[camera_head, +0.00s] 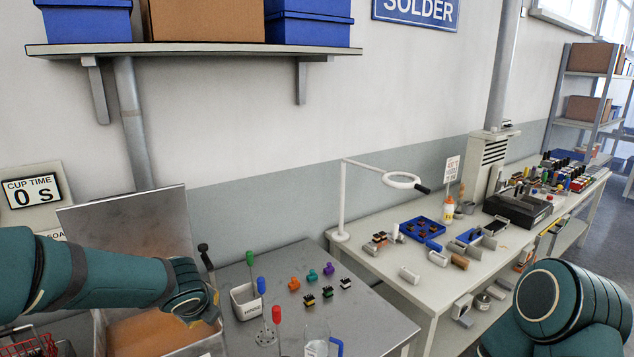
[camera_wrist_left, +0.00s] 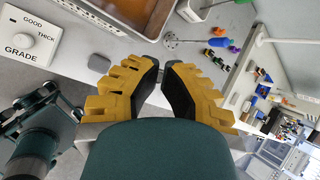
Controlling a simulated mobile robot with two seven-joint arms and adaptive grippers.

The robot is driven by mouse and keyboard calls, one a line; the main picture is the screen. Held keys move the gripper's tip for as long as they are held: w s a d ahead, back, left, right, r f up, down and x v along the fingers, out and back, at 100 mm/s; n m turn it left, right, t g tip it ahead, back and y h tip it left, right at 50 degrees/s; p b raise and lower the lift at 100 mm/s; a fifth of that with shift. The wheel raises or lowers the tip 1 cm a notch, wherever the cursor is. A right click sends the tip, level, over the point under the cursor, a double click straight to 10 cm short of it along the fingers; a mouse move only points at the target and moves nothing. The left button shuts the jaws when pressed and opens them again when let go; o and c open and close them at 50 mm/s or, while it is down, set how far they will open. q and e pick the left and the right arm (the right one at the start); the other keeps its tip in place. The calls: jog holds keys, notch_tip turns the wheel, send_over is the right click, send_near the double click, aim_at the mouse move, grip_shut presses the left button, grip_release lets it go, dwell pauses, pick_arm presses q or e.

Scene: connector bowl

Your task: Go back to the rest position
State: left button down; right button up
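My left gripper (camera_head: 200,316) is at the lower left of the head view, by the metal tank with brown contents. Only a bit of its yellow fingers shows there, the rest being hidden by my wrist. In the left wrist view the gripper (camera_wrist_left: 161,70) has two yellow fingers with dark pads and a gap between them. It is open and nothing is held. My right arm (camera_head: 560,310) shows only as a teal link at the lower right of the head view. Its gripper is out of view.
The open metal tank (camera_head: 206,345) stands under my left forearm, its lid (camera_head: 130,232) raised behind. A white cup (camera_head: 244,302), upright coloured-handled tools and small connectors stand to the right. A magnifier lamp (camera_head: 343,200) and blue tray (camera_head: 422,230) are on the farther bench.

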pick_arm(q)
jog(key=s+d+f+n+g+h+b, duration=0.1)
jog(key=s+d+f+n+h+b, duration=0.1)
jog(key=s+d+f+n, duration=0.2)
jog(key=s+d+f+n+g+h+b, duration=0.2)
jog(key=s+d+f+n, duration=0.3)
jog(key=s+f+n, duration=0.6)
jog(key=s+d+f+n+g+h+b, duration=0.1)
jog(key=s+d+f+n, duration=0.4)
jog(key=f, duration=1.6)
jog(key=s+n+g+b, duration=0.1)
jog(key=s+n+b, duration=0.1)
jog(key=n, duration=0.4)
jog(key=shift+s+d+h, duration=0.25)
jog(key=shift+s+h, duration=0.15)
jog(key=shift+s, duration=0.05)
pick_arm(e)
notch_tip(320, 180, down, 8)
jog(key=s, duration=0.1)
jog(key=shift+s+d, duration=0.2)
jog(key=shift+s, duration=0.05)
